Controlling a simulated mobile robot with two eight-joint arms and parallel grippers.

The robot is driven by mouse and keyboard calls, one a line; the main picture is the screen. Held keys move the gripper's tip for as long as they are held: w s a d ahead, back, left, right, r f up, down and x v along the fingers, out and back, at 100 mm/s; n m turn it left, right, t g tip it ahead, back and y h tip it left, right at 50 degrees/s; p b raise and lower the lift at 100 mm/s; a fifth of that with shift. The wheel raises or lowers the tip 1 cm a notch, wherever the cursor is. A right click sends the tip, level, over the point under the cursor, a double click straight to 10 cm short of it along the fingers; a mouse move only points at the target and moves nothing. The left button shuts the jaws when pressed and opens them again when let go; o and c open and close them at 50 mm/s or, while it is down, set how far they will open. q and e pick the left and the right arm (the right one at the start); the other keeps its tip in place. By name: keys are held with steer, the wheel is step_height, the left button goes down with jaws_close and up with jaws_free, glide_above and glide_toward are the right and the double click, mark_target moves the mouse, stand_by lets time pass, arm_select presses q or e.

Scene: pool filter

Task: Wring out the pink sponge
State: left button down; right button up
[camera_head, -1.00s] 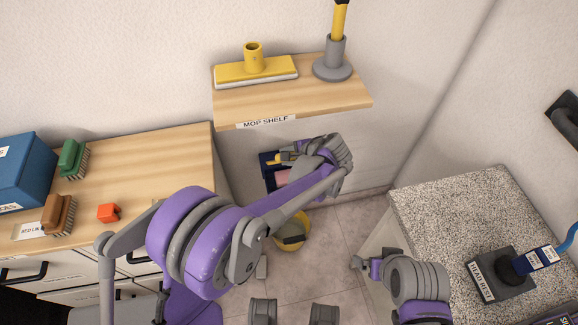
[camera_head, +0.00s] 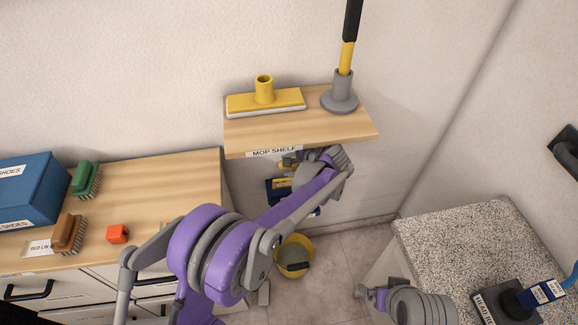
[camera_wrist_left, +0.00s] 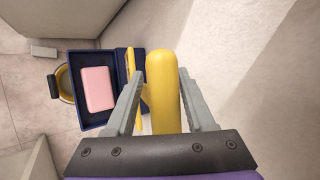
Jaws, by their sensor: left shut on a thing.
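In the left wrist view, the pink sponge (camera_wrist_left: 98,89) lies in a dark blue wringer tray (camera_wrist_left: 74,118), left of my fingers. My left gripper (camera_wrist_left: 160,88) is shut on an upright-looking yellow lever (camera_wrist_left: 163,70) beside the tray. In the head view, my left gripper (camera_head: 292,164) is just below the mop shelf, and the blue wringer (camera_head: 277,196) is partly hidden behind my arm. The sponge cannot be made out there. My right gripper (camera_head: 368,294) is low at the right, beside the speckled counter; its jaw opening is unclear.
A yellow bucket (camera_head: 299,248) stands on the floor below the wringer. The mop shelf (camera_head: 250,132) overhangs my left gripper and holds a yellow mop head (camera_head: 265,101) and a pole in a grey stand (camera_head: 340,97). A wooden counter (camera_head: 170,190) is left, a speckled counter (camera_head: 450,240) right.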

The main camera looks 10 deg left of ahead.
arm_select(q)
steer(key=shift+w+d, duration=0.1)
steer(key=shift+w, duration=0.05)
steer(key=c, duration=0.6)
jaws_free()
steer(key=shift+f, duration=0.1)
steer(key=shift+o, duration=0.2)
steer(key=shift+w, duration=0.1)
